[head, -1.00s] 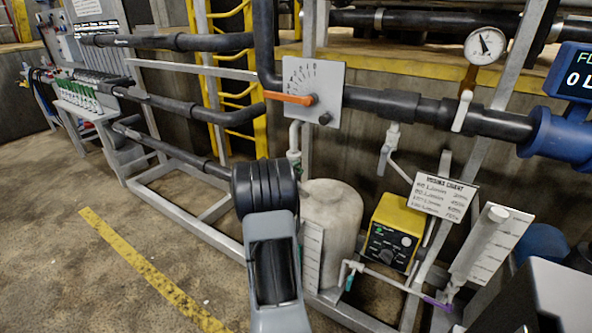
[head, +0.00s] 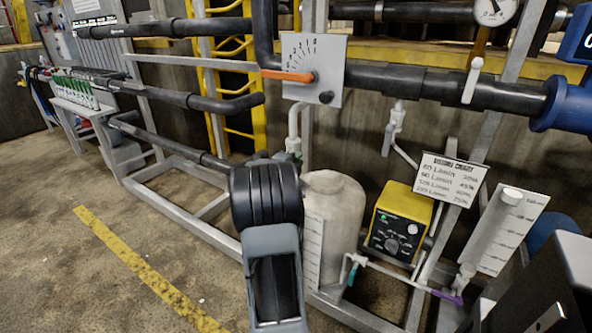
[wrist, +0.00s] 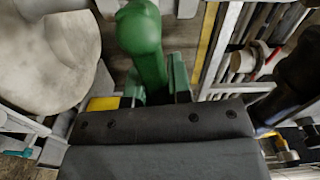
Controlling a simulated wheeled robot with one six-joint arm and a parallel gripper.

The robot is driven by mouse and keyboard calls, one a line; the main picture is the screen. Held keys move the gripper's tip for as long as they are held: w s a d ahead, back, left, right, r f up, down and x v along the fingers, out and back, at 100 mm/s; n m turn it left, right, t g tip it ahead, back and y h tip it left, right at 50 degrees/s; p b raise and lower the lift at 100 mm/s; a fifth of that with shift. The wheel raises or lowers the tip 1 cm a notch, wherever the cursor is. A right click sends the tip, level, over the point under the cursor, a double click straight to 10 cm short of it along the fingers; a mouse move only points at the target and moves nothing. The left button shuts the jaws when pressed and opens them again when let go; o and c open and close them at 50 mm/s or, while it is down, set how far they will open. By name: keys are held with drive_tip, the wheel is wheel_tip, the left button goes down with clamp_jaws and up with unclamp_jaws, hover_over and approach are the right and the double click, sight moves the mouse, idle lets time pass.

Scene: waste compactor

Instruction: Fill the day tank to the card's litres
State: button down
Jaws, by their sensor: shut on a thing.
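A green handle (wrist: 142,45) fills the upper middle of the wrist view. My gripper (wrist: 155,92) is shut on its lower part, beside a pale tank (wrist: 45,60).
An orange lever (head: 287,75) lies across a dial plate (head: 318,60) above. A yellow control box (head: 398,222) stands right of the tank. A graduated cylinder (head: 508,230) and thin pipes are farther right. Steel frame rails run along the floor; open floor lies left.

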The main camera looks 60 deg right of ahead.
drive_tip(key=shift+f+m+b, duration=0.45)
drive_tip(key=shift+m+b, duration=0.35)
drive_tip(key=shift+b, duration=0.3)
drive_tip(key=c, duration=1)
unclamp_jaws()
drive_tip(key=shift+c, duration=0.2)
drive_tip(key=shift+a, duration=0.1)
drive_tip(key=a+p, duration=0.2)
drive_tip(key=a, duration=1.1)
drive_tip(key=shift+a, duration=0.35)
